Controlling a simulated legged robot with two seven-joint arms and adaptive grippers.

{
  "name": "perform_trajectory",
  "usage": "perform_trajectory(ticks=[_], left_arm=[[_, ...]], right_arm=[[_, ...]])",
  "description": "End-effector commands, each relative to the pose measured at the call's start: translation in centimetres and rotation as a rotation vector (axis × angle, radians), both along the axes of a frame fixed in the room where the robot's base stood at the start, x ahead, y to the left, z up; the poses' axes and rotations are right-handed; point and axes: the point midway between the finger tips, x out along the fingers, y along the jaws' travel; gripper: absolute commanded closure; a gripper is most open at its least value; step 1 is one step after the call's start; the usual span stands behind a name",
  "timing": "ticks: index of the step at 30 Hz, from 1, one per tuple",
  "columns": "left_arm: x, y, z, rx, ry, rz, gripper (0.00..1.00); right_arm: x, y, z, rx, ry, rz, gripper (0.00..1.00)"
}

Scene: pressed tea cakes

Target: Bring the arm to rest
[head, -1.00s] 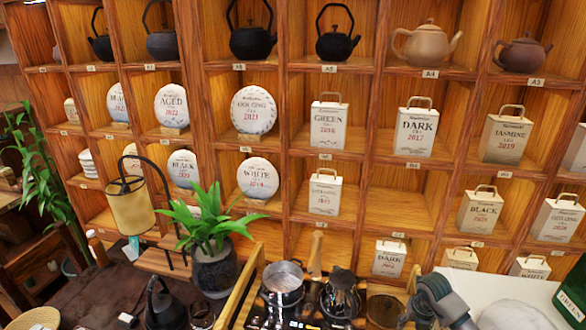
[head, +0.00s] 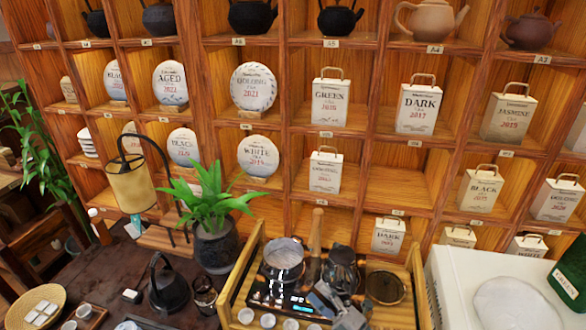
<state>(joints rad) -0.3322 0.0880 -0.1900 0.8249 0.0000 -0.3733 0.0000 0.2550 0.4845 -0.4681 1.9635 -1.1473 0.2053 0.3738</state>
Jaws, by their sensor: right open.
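My right gripper (head: 322,294) shows at the bottom of the head view, right of centre. It is grey, open, and nothing shows between its fingers. It appears in front of the wooden tea tray (head: 408,318), near the black electric stove (head: 272,297) and a dark glass pot (head: 341,268). I cannot tell its exact height above the tray. The rest of the right arm is cut off by the lower edge. My left gripper is not in view.
A pot (head: 283,258) stands on the stove, with small white cups (head: 268,320) in front. A potted plant (head: 214,245), a black kettle (head: 168,285) and a lamp (head: 131,188) stand to the left. A white box (head: 447,272) is at right. Shelves (head: 398,187) fill the back.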

Motion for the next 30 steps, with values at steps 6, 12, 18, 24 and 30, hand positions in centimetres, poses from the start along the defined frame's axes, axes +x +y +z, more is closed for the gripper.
perform_trajectory(ticks=[6,12,18,24,30], left_arm=[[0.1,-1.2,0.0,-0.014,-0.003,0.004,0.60],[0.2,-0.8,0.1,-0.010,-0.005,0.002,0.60],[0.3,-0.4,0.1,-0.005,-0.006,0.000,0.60],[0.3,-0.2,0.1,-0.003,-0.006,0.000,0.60],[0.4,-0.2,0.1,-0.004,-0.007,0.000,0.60]], right_arm=[[-1.5,-11.0,-6.7,0.546,0.488,-0.553,0.46],[-10.0,-16.0,-18.7,0.708,1.054,-0.934,0.46],[-18.5,-16.0,-24.7,0.696,1.438,-1.092,0.46],[-25.6,-14.9,-27.2,0.643,1.723,-1.163,0.46],[-29.0,-14.0,-30.4,0.587,1.889,-1.193,0.46]])
